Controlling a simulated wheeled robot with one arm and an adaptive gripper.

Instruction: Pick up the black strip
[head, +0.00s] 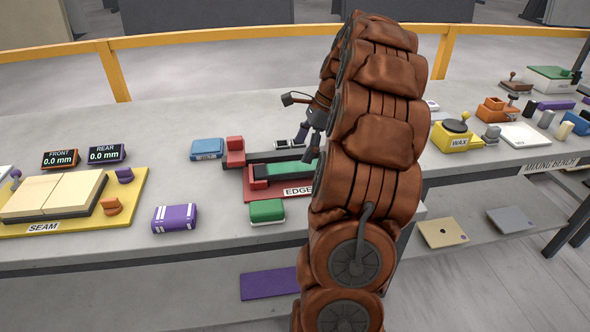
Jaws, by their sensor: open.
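A long dark bar (282,156), which looks like the black strip, lies along the back of the red EDGE fixture (262,190). Its right end is hidden behind my arm. A green strip (291,168) lies in front of it, between red end blocks. My gripper (310,148) is small and partly covered by my brown arm. It points down above the right part of the fixture and is open. I see nothing between its fingers. I cannot tell its exact height over the bar.
A blue block (207,149), green block (266,210) and purple block (174,218) stand around the fixture. The yellow SEAM board (125,200) is at left. A yellow WAX holder (457,136) is right of my arm. The bench behind the fixture is mostly clear.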

